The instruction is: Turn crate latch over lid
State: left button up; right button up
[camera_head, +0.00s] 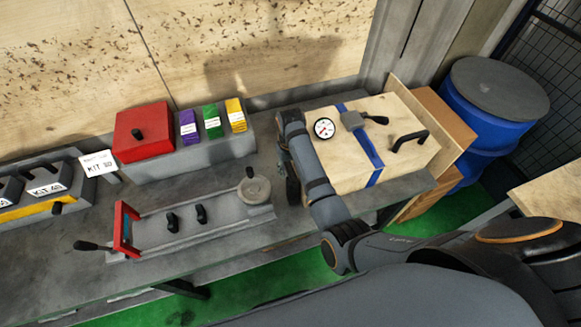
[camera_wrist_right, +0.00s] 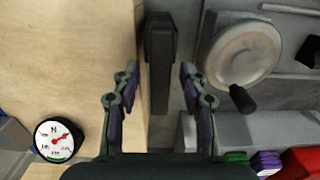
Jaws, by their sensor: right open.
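The light wooden crate (camera_head: 350,180) stands at the right end of the bench, its lid crossed by a blue strap (camera_head: 367,150). A dark latch (camera_wrist_right: 160,62) shows at the crate's side edge in the right wrist view. The crate's wood (camera_wrist_right: 70,70) fills the left of that view. My right gripper (camera_wrist_right: 158,80) is open, with one finger on each side of the latch; I cannot tell whether either touches it. In the head view my right arm hides most of the gripper (camera_head: 290,180) and the latch. My left gripper is out of view.
A round gauge (camera_head: 324,128), a grey strap buckle with a lever (camera_head: 353,121) and a black handle (camera_head: 409,141) are on the lid. Left of the crate is a grey fixture with a handwheel (camera_head: 254,190). A red box (camera_head: 143,132) and a blue barrel (camera_head: 480,115) flank the area.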

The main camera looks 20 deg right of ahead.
jog(key=shift+f, duration=0.2)
grip_shut()
dwell(0.3)
